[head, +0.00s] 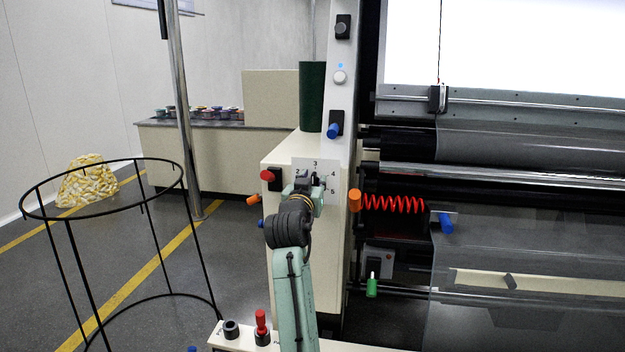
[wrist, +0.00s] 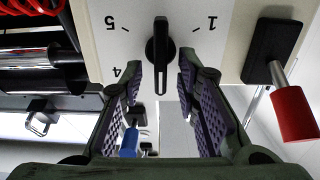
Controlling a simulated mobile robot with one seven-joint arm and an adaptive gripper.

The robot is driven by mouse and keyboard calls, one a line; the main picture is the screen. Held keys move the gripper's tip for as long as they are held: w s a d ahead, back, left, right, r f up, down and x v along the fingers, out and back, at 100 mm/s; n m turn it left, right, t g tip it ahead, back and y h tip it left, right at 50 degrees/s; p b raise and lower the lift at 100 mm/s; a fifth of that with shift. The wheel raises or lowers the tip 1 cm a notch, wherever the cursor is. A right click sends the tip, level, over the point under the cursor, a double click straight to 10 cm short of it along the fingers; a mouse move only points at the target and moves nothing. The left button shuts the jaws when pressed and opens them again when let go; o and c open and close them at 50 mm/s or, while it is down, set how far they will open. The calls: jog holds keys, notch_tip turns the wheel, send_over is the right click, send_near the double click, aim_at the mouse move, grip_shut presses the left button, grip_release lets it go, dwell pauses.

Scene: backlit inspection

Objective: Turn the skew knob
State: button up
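A black knob with a long bar handle (wrist: 160,45) sits on a white numbered plate (wrist: 110,42). In the wrist view, which is upside down, the bar stands vertical, with 5 and 1 to either side and 4 lower left. In the head view the plate (head: 316,163) shows 2, 3, 4 and 5, and my gripper partly covers the knob. My gripper (wrist: 160,78) is open, its two purple-padded fingers apart to either side of the bar's lower end. It appears also in the head view (head: 312,186), close before the plate. No contact with the knob shows.
A red knob on a metal stem (wrist: 295,112) is close beside the plate; it also shows in the head view (head: 267,175). An orange knob (head: 355,200) and red coil (head: 395,203) lie right. A black wire hoop stand (head: 103,190) stands at left.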

grip_shut()
dwell(0.4)
